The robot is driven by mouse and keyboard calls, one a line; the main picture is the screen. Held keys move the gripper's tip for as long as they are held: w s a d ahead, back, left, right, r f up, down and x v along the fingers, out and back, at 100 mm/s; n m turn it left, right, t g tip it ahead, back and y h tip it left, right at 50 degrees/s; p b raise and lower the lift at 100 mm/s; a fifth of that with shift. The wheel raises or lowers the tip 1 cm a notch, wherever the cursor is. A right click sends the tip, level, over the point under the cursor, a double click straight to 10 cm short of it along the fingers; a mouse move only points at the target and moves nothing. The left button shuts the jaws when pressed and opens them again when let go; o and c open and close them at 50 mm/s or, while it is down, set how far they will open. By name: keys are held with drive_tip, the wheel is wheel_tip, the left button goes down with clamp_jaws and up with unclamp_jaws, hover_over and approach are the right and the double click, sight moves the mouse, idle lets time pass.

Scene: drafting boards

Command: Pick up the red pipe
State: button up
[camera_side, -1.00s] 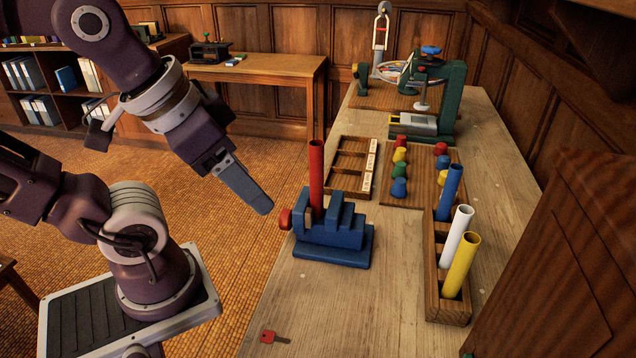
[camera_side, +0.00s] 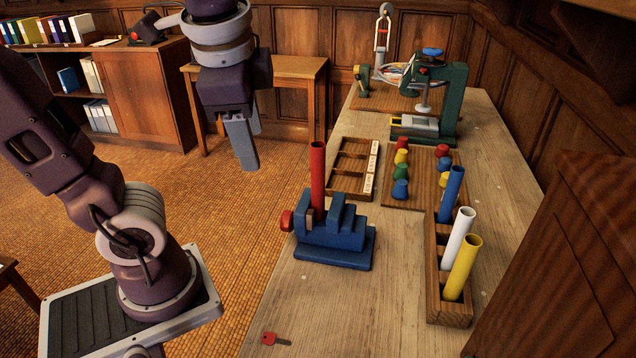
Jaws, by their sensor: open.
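The red pipe (camera_side: 317,178) stands upright, its lower end in a blue vise (camera_side: 335,238) near the left edge of the workbench. My gripper (camera_side: 247,160) hangs in the air to the upper left of the pipe, beyond the bench's left edge in the picture. Its fingers point down and hold nothing. The fingers overlap in this view, so the gap between them is hard to see. The pipe's lower end is hidden by the vise.
A wooden rack (camera_side: 433,290) at the right holds blue, white and yellow pipes. Behind the vise lie a divided tray (camera_side: 346,167) and a board with colored knobs (camera_side: 422,178). A green machine (camera_side: 452,100) stands farther back. A red key (camera_side: 268,338) lies at the front; bench around it is clear.

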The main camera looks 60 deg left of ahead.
sight(312, 154)
drive_tip(key=w+a+m+g+y, duration=0.1)
drive_tip(key=w+m+g+y, duration=0.1)
drive_tip(key=w+m+y, duration=0.95)
drive_tip(key=shift+m+h, duration=0.35)
drive_tip(key=shift+h, duration=0.6)
drive_tip(key=f, duration=0.2)
drive_tip(key=w+f, duration=0.1)
drive_tip(key=f, duration=0.5)
drive_tip(key=shift+w+a+f, duration=0.1)
drive_tip(key=shift+w+a, duration=0.2)
drive_tip(key=shift+w, duration=0.05)
drive_tip(key=x, duration=0.6)
drive_tip(key=shift+w+a+f, duration=0.1)
drive_tip(key=shift+w+a, duration=0.1)
drive_tip(key=shift+w, duration=0.15)
drive_tip(key=shift+a+f, duration=0.2)
drive_tip(key=shift+a, duration=0.1)
clamp_jaws()
